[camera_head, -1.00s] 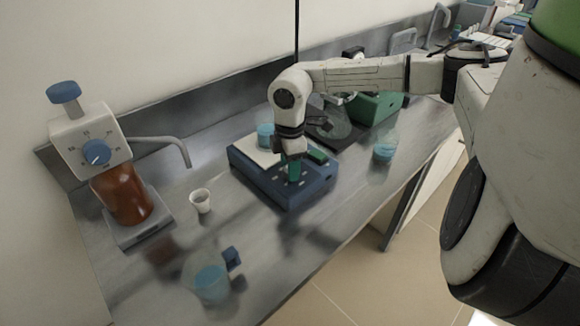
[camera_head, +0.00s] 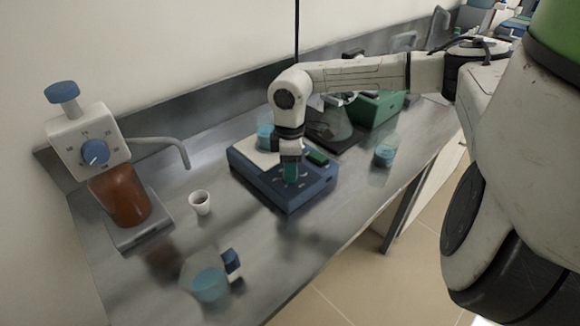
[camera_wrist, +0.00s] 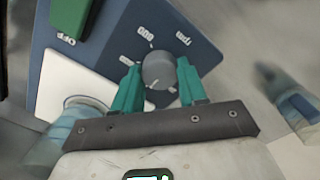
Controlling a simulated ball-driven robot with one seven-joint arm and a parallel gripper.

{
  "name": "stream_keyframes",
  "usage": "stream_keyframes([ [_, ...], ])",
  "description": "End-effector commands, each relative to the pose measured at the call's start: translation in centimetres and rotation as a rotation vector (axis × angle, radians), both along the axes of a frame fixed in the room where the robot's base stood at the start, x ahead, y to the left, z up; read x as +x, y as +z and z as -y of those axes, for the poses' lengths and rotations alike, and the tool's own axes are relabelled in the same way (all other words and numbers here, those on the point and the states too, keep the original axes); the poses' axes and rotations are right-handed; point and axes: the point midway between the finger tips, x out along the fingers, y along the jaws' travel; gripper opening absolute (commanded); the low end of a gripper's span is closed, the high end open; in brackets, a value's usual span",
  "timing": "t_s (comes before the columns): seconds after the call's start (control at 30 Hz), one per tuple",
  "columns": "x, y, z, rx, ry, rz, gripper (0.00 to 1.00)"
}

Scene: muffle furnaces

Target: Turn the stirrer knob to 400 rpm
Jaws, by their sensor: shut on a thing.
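The blue stirrer (camera_head: 285,200) stands on the bench with a white top plate and a green switch marked OFF (camera_wrist: 68,18). Its round grey stirrer knob (camera_wrist: 158,68) shows in the wrist view, with printed numbers and "rpm" around it. A light mark shows near the knob's lower edge; the number it points at is not clear. My gripper (camera_wrist: 159,88), with teal fingers, is shut on the knob, one finger on each side. In the head view my gripper (camera_head: 291,172) points down at the stirrer's front panel and hides the knob.
A beaker of blue liquid (camera_head: 265,136) stands on the stirrer's plate. Other blue-filled vessels (camera_head: 385,152) (camera_head: 210,284) and a white cup (camera_head: 200,203) stand around it. A dispenser with a brown bottle (camera_head: 118,198) is at left. Green equipment (camera_head: 376,108) is behind.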

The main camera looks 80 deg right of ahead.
Motion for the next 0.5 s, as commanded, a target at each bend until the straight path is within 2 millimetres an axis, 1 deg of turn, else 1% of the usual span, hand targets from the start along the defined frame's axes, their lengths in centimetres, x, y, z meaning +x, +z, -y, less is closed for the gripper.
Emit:
stream_keyframes([
  [0.1, 0.08, 0.14, 0.06, -0.001, 0.000, 0.003, 0.11],
  [0.13, 0.08, 0.14, 0.06, -0.001, 0.000, 0.003, 0.45],
  [0.37, 0.04, 0.07, 0.03, -0.001, 0.001, 0.001, 0.67],
  [0.5, 0.03, 0.04, 0.02, -0.001, 0.001, 0.001, 0.67],
])
